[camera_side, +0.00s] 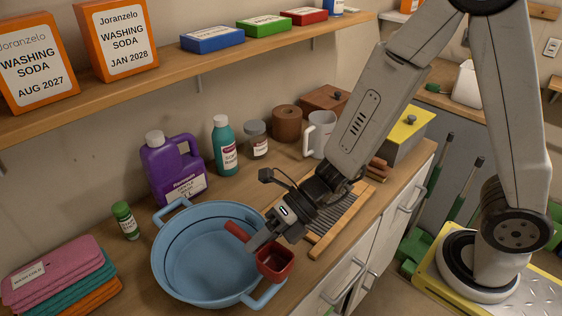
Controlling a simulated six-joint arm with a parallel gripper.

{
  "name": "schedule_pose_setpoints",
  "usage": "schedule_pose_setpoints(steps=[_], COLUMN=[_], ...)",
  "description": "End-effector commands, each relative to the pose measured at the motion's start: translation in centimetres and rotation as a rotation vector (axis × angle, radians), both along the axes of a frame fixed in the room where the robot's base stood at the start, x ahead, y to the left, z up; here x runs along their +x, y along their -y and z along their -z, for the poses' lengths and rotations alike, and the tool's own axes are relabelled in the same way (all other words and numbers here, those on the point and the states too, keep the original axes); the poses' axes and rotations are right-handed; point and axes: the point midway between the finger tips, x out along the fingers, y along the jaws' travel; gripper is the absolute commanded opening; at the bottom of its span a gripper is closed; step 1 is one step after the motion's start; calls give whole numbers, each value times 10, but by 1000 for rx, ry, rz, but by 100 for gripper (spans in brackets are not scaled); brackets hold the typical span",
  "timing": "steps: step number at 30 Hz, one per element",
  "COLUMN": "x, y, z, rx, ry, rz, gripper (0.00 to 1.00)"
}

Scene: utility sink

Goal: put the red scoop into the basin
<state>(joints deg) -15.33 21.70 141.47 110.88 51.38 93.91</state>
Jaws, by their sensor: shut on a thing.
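The red scoop (275,263) is at my gripper (256,246), at the right rim of the blue basin (172,278). My gripper is shut on the scoop, with the handle pointing up and left over the basin. The scoop's cup is near the basin's right handle and overlaps the rim in this view. I cannot tell whether it touches the rim. The basin stands on the wooden counter and its visible inside looks empty.
A purple jug (172,168), a teal bottle (225,146) and a green-capped jar (125,220) stand behind the basin. Folded cloths (62,278) lie left. A washboard (338,220) lies right of the basin. A shelf (180,72) runs above.

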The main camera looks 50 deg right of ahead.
Motion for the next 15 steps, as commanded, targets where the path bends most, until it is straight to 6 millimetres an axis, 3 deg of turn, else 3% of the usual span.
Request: schedule_pose_setpoints(steps=[8, 15], x=[0, 12], y=[-4, -11], z=[0, 7], rx=[0, 0], ry=[-1, -1], rz=[-1, -2], gripper=[0, 0])
